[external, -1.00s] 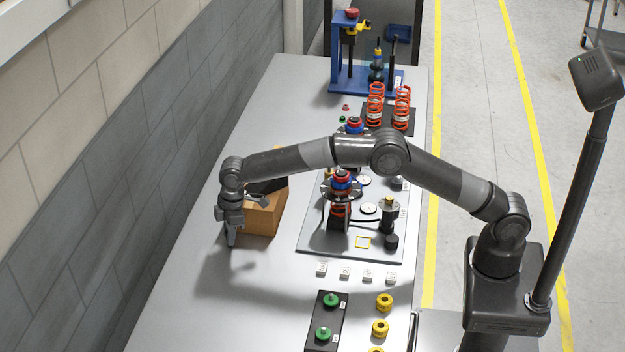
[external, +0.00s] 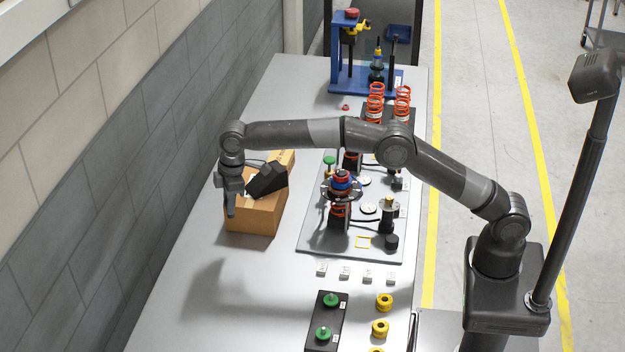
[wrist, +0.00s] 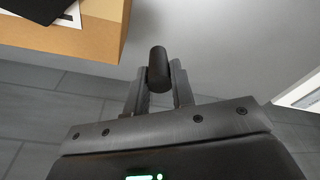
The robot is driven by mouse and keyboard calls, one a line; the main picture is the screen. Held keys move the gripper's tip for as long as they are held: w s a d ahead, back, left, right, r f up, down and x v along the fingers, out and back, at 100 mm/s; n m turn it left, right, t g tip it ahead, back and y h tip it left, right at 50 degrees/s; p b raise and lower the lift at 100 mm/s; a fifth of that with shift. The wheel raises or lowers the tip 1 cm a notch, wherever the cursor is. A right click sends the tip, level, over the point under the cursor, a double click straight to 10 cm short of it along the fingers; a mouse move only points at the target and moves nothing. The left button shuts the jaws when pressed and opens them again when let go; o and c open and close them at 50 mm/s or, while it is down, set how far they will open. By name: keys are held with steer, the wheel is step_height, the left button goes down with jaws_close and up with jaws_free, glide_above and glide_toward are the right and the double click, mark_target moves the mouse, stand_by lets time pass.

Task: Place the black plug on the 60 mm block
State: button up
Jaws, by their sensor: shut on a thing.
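My gripper (external: 230,210) is over the left part of the table, in front of the cardboard box's left side. In the wrist view my gripper (wrist: 158,78) is shut on a black cylinder, the black plug (wrist: 158,66), which stands out past the fingertips. The plug cannot be made out in the external view. Several small pale labelled blocks stand in a row on the table, including a left one (external: 321,269) and a right one (external: 391,278). Their labels are too small to read, so I cannot tell which is the 60 mm block.
The cardboard box (external: 254,216) also shows in the wrist view (wrist: 98,38). A grey plate (external: 322,246) holds spring assemblies and a short black cylinder (external: 391,242). A black holder with green knobs (external: 318,342) and yellow rings (external: 380,328) are nearer. The left front table is clear.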

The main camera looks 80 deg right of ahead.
steer(key=s+d+r+m, duration=0.2)
steer(key=s+d+r, duration=0.1)
steer(key=s+d, duration=0.45)
steer(key=s+d+r+m, duration=0.3)
steer(key=s+d, duration=0.3)
steer(key=d, duration=0.2)
steer(key=s+d+m, duration=0.1)
steer(key=s+d, duration=0.2)
steer(key=d, duration=2.6)
glide_toward(287, 155)
steer(key=shift+w+a+f+h, duration=0.15)
steer(key=shift+a+h, duration=0.25)
steer(key=shift+a, duration=0.05)
steer(key=shift+f, duration=2)
steer(key=shift+f, duration=0.1)
steer(key=o, duration=0.9)
steer(key=shift+o, duration=0.2)
